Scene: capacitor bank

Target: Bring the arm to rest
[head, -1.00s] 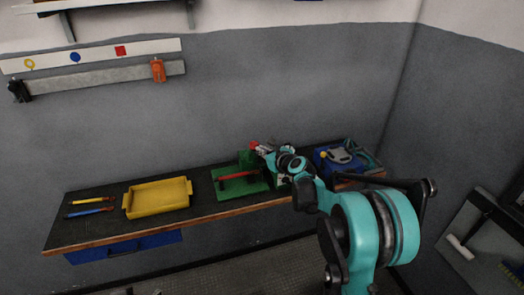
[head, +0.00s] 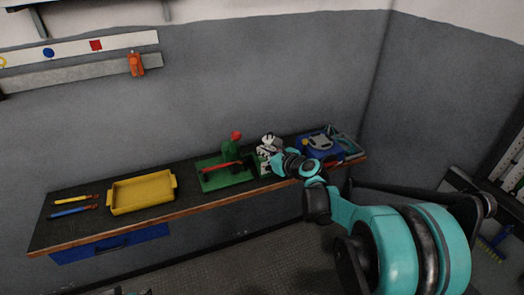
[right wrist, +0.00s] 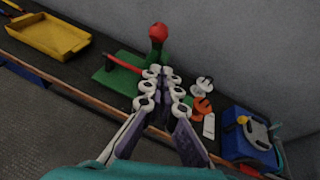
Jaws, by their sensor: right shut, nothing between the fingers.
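My right gripper (head: 268,142) is shut and empty. It is above the workbench, just right of the green fixture. In the right wrist view its two fingers (right wrist: 164,74) lie together and point at the bench. The green fixture (head: 228,180) has a flat plate, a red bar across it and an upright green post with a red ball (head: 236,135) on top. The red ball also shows in the right wrist view (right wrist: 158,32), beyond the fingertips and apart from them in the picture. My left gripper is not in view.
The workbench (head: 85,233) runs along the grey wall. On it are a yellow tray (head: 112,195), two tools (head: 75,206) at the left, and a blue case (head: 322,150) at the right. Orange and white pieces (right wrist: 203,105) lie right of the fingers. An orange clamp (head: 135,63) hangs above.

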